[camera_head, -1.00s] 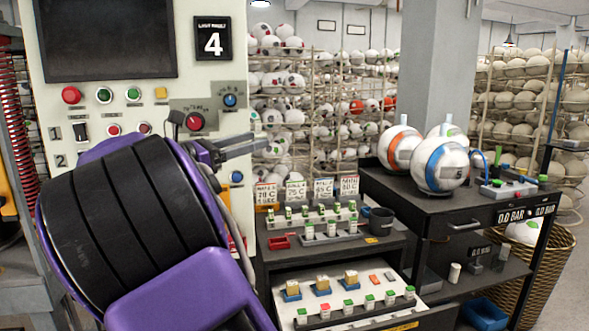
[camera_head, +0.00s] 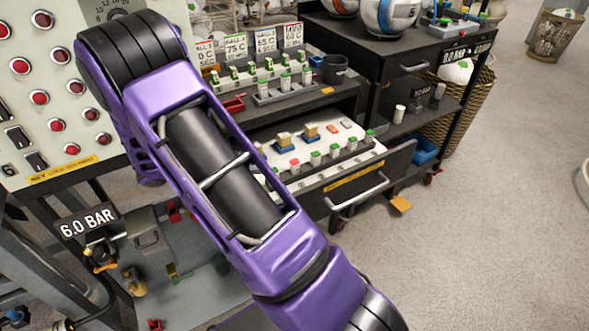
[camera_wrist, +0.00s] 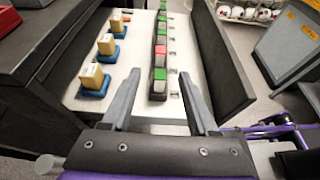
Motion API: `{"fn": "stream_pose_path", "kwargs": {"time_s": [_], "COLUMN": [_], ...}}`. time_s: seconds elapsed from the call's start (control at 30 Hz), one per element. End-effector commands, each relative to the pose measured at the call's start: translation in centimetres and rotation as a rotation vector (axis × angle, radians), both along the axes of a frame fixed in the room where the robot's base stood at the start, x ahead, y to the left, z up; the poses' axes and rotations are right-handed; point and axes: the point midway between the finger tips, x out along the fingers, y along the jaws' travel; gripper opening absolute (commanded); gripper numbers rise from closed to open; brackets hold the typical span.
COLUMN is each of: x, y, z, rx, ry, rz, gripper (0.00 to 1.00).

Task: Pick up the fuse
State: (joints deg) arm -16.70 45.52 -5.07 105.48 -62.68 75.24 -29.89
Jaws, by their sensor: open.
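In the wrist view my gripper (camera_wrist: 158,76) is open, its two fingers apart on either side of a row of fuse-like pieces in the open drawer. Nothing is gripped. I cannot tell how high the fingertips are above the nearest piece. In the head view the same row shows with a red-topped piece (camera_head: 295,164) and green-topped pieces (camera_head: 335,151). My gripper is out of that view.
The pulled-out drawer (camera_head: 350,171) also holds yellow blocks on blue bases (camera_wrist: 93,80) left of the row. Green-capped pieces (camera_head: 252,69) stand on the cabinet above. Open floor (camera_head: 480,235) lies right.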

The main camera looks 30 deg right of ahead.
Motion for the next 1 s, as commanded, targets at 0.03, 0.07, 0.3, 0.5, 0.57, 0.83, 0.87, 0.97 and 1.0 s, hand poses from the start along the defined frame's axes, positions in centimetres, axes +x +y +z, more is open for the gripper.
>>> {"fn": "stream_pose_path", "kwargs": {"time_s": [0.03, 0.07, 0.3, 0.5, 0.57, 0.83, 0.87, 0.97, 1.0], "x": [-0.2, -0.2, -0.4, -0.4, -0.4, -0.9, -0.9, -0.9, -0.9], "y": [-1.2, -1.8, -5.9, -7.0, -7.3, -10.6, -11.0, -11.7, -11.8], "z": [-0.6, -0.8, -2.5, -2.9, -3.0, -4.5, -4.6, -4.9, -4.9], "rx": [-0.002, -0.001, -0.001, -0.001, -0.001, -0.001, -0.001, -0.001, -0.001], "ry": [0.003, 0.003, 0.002, 0.002, 0.001, 0.002, 0.002, 0.002, 0.001], "rz": [-0.003, -0.003, 0.000, 0.002, 0.003, 0.000, 0.001, 0.001, 0.003], "gripper": [0.60, 0.60, 0.60, 0.60, 0.60, 0.60, 0.60, 0.60, 0.60]}}
